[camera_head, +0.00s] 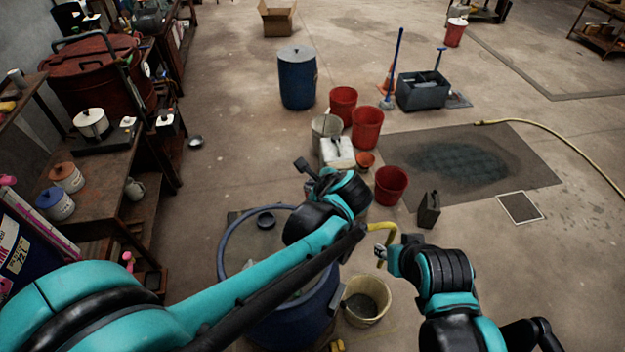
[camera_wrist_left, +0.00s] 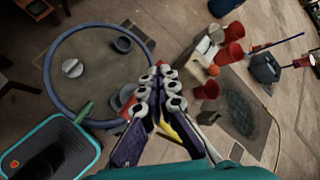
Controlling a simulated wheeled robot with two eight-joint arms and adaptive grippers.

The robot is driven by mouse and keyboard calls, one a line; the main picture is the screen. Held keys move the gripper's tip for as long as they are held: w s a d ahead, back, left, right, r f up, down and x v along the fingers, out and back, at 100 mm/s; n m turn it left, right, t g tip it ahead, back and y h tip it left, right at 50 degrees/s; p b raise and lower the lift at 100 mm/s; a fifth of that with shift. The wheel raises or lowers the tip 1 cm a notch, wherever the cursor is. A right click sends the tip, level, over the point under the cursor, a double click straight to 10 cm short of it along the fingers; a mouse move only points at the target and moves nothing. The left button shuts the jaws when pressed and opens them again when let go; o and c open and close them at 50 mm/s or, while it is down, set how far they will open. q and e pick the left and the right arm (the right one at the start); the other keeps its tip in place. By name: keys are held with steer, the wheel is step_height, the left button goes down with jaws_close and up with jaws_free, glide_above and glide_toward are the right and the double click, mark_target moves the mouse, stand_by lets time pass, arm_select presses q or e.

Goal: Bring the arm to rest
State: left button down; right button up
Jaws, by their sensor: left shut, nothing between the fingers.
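My left arm (camera_head: 250,268) reaches from the lower left across a big blue vat (camera_head: 228,250). Its gripper (camera_head: 308,172) is small and dark at the arm's far end, above the floor beyond the vat. In the left wrist view the fingers of the left gripper (camera_wrist_left: 160,88) meet, shut with nothing between them. The vat's round blue rim (camera_wrist_left: 48,70) lies to their left. My right arm (camera_head: 448,275) is bent at the lower right. Its end (camera_head: 382,254) is near a curved yellow piece (camera_head: 385,230); the finger state is unclear.
A cream bucket (camera_head: 366,300) stands right of the vat. Red buckets (camera_head: 367,126), a white container (camera_head: 337,153) and a dark canister (camera_head: 428,210) stand beyond. A blue drum (camera_head: 297,80) is farther back. A bench with pots (camera_head: 92,122) lines the left. Open floor lies right.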

arm_select(q)
steer(key=s+a+f+n+g+h+b, duration=0.1)
steer(key=s+a+f+n+h+b, duration=0.2)
steer(key=s+a+f+n+b, duration=1.4)
step_height(320, 180, down, 3)
steer(key=s+n+b, duration=0.1)
steer(key=n+b, duration=0.1)
steer(key=n, duration=0.3)
steer(key=shift+a+h, duration=0.3)
